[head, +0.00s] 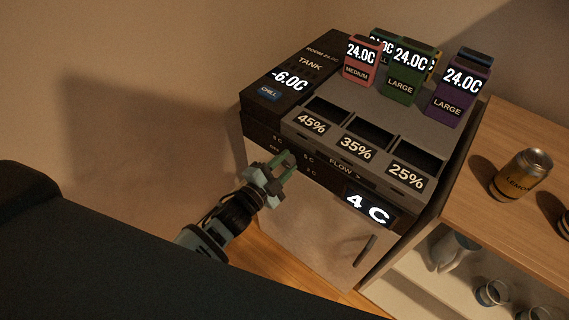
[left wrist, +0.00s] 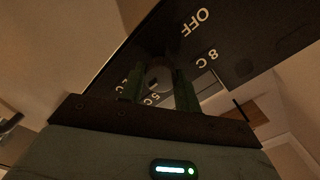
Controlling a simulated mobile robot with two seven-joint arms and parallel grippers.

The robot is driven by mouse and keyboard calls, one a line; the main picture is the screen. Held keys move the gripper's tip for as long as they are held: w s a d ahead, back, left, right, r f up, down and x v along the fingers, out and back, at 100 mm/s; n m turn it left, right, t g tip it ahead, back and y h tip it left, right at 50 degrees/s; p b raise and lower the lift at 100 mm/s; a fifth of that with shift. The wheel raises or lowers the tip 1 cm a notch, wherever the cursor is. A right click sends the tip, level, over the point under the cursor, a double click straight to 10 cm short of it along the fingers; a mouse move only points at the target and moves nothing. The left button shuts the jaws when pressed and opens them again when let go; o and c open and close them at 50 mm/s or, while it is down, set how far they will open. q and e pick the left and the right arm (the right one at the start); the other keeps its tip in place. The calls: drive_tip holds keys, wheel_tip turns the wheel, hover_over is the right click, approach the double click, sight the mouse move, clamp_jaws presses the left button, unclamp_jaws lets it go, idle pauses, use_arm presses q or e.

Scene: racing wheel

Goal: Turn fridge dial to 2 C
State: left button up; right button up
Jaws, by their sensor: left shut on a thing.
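The fridge (head: 318,238) is a pale cabinet with a dark control strip along its top front edge. Its lit display (head: 367,208) reads 4 C. My left gripper (head: 288,162) is at the left part of this strip, its green fingers shut on the round dial. The dial (left wrist: 159,78) shows between the two fingers in the left wrist view, with OFF and 8 C printed to the upper right and 5 C just below it. Another label left of the fingers is partly hidden. The dial's pointer is hard to make out. My right gripper is not in view.
On top of the fridge stand a tank unit (head: 310,62) reading -6.0C, bins marked 45%, 35% and 25%, and several coloured cartons (head: 461,88). A wooden counter (head: 500,130) on the right holds a can (head: 522,174). Cups and a jug (head: 452,250) sit below it.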

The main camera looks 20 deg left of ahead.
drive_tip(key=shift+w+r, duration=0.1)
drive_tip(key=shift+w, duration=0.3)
use_arm(q)
drive_tip(key=o, duration=1)
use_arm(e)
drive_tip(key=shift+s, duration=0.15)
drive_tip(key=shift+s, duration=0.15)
use_arm(q)
drive_tip(key=shift+s+a, duration=0.15)
drive_tip(key=shift+s, duration=0.1)
drive_tip(key=v, duration=0.7)
drive_tip(key=shift+s, duration=0.15)
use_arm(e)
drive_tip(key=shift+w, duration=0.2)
